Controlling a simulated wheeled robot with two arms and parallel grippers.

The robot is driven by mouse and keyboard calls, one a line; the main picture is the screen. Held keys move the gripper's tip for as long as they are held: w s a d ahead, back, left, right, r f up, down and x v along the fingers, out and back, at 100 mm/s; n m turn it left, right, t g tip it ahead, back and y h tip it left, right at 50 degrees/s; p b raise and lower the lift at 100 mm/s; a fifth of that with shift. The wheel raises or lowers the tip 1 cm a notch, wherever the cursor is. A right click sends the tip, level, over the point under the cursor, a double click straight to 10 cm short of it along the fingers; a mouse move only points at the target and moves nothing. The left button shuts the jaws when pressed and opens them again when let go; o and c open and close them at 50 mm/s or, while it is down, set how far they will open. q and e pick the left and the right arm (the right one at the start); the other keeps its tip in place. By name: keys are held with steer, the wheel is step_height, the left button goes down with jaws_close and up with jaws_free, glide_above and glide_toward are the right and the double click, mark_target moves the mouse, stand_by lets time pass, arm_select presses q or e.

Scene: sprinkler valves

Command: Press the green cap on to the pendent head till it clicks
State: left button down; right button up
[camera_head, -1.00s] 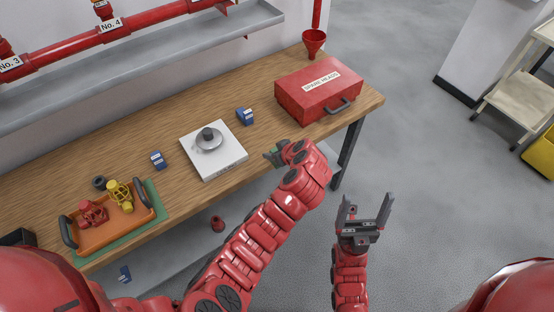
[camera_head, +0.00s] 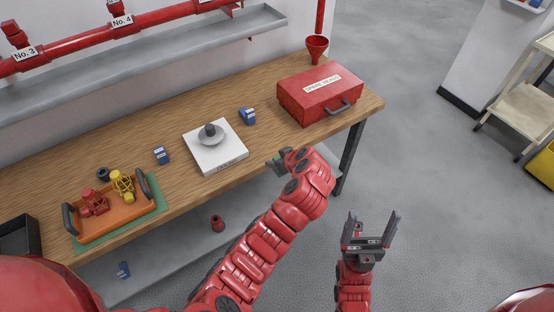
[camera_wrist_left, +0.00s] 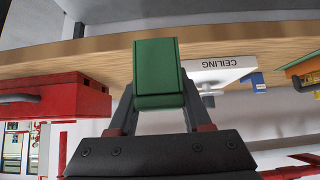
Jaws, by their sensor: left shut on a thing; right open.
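The green cap (camera_wrist_left: 157,75) is between the fingers of my left gripper (camera_wrist_left: 157,100), which is shut on it. In the head view my left gripper (camera_head: 277,163) is at the bench's front edge, right of the white block (camera_head: 232,165) and apart from it. The block, lettered CEILING in the left wrist view, carries a silver round plate with a dark grey fitting (camera_head: 210,130) on top, seemingly the pendent head. Its fine detail is too small to tell. My right gripper (camera_head: 371,228) is open and empty, over the floor in front of the bench.
A red SPARE HEADS case (camera_head: 318,95) stands at the bench's right end. Blue boxes (camera_head: 247,116) (camera_head: 161,155) flank the white block. An orange tray (camera_head: 125,220) with red and yellow parts lies left on a green mat. A red pipe and grey trough run behind.

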arm_select(q)
steer(key=shift+r, duration=1.95)
steer(key=shift+r, duration=0.1)
